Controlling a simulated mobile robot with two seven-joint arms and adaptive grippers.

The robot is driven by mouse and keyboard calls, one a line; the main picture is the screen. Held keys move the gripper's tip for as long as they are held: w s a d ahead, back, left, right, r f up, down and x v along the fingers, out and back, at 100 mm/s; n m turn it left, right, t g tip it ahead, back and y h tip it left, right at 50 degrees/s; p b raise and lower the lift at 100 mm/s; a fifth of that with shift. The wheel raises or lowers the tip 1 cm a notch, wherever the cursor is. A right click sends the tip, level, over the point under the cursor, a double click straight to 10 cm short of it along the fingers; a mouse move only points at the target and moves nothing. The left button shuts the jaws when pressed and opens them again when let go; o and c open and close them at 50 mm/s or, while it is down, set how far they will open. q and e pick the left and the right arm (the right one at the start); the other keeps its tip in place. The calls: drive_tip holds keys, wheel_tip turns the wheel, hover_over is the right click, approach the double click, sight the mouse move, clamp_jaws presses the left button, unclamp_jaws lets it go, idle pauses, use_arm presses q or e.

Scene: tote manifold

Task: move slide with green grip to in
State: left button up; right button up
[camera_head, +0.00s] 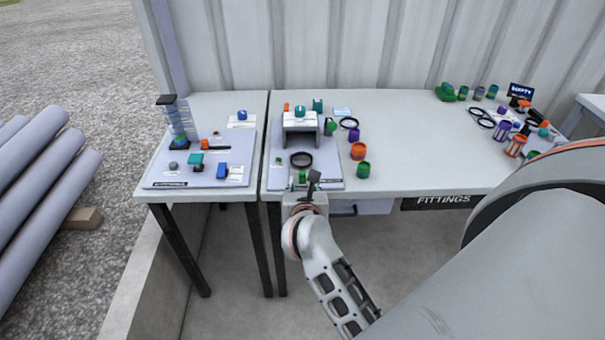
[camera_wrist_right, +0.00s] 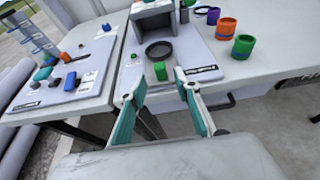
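A small green grip (camera_head: 302,176) stands near the front edge of the grey board on the middle table. In the right wrist view the green grip (camera_wrist_right: 160,71) is a small upright block in front of a black ring. The slide under it is too small to make out. My right gripper (camera_head: 308,188) is at the table's front edge, just on the near side of the grip. In the right wrist view its teal-padded fingers (camera_wrist_right: 161,84) are apart with nothing between them, and the grip is beyond the tips. My left gripper is not in view.
The black ring (camera_head: 301,160) and a grey stand (camera_head: 300,124) are behind the grip. Orange (camera_head: 358,151) and green (camera_head: 363,170) cups stand to the right. The left table holds another board (camera_head: 165,182) with small parts. The table middle is clear.

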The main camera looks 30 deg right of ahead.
sight(303, 177)
drive_tip(key=x, duration=0.7)
drive_tip(key=shift+w+d, duration=0.1)
clamp_jaws()
